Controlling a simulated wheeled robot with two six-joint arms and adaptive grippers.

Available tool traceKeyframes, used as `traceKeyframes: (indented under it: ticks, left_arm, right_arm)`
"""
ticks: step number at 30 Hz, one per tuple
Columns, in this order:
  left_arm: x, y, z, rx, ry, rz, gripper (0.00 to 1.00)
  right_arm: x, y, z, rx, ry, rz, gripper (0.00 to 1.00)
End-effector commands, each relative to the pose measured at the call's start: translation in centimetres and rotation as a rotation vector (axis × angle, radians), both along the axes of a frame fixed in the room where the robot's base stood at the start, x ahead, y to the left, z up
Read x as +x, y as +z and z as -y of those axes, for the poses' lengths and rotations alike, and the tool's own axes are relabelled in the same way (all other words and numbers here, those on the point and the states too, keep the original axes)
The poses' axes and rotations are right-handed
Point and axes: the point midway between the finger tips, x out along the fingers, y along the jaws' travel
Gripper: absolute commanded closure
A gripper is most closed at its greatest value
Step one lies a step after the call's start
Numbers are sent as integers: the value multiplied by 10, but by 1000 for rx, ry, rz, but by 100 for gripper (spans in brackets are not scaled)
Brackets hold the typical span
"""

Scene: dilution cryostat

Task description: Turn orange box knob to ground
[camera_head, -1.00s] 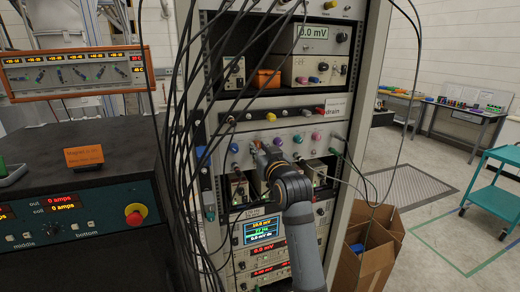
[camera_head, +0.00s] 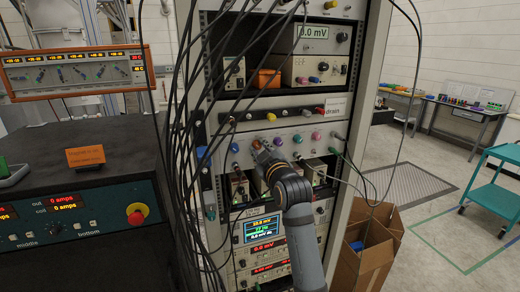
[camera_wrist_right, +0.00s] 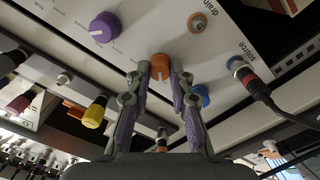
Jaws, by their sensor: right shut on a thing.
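The orange knob (camera_wrist_right: 160,67) sits on a pale panel (camera_head: 314,153) in the rack, with a white mark on its face. My right gripper (camera_wrist_right: 160,72) is shut on this knob, one finger on each side. In the head view, my right gripper (camera_head: 262,151) reaches up to the panel's knob row and mostly hides the orange knob. A purple knob (camera_wrist_right: 104,27) and a blue knob (camera_wrist_right: 201,95) are beside it. My left gripper is not in view.
Black cables (camera_head: 186,120) hang down the rack's left side. A cable plug (camera_wrist_right: 257,87) sits in the "source" socket close to my right gripper. An orange box (camera_head: 265,79) stands on the shelf above. A cardboard box (camera_head: 364,270) stands on the floor at right.

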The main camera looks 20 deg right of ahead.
Motion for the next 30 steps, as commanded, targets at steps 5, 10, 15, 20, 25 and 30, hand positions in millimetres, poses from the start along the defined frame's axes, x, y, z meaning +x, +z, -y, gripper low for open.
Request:
traceKeyframes:
  ticks: [5,10,15,20,25,30]
  left_arm:
    - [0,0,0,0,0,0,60]
    - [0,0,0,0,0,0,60]
    - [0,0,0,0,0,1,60]
    - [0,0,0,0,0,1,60]
    - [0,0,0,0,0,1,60]
    - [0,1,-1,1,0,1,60]
  right_arm:
    - [0,1,0,-26,0,3,100]
    - [0,1,0,-33,1,4,100]
    - [0,1,0,-33,0,3,100]
    - [0,1,0,-32,0,3,66]
    - [0,0,0,-32,0,3,56]
    - [0,0,0,-31,0,1,56]
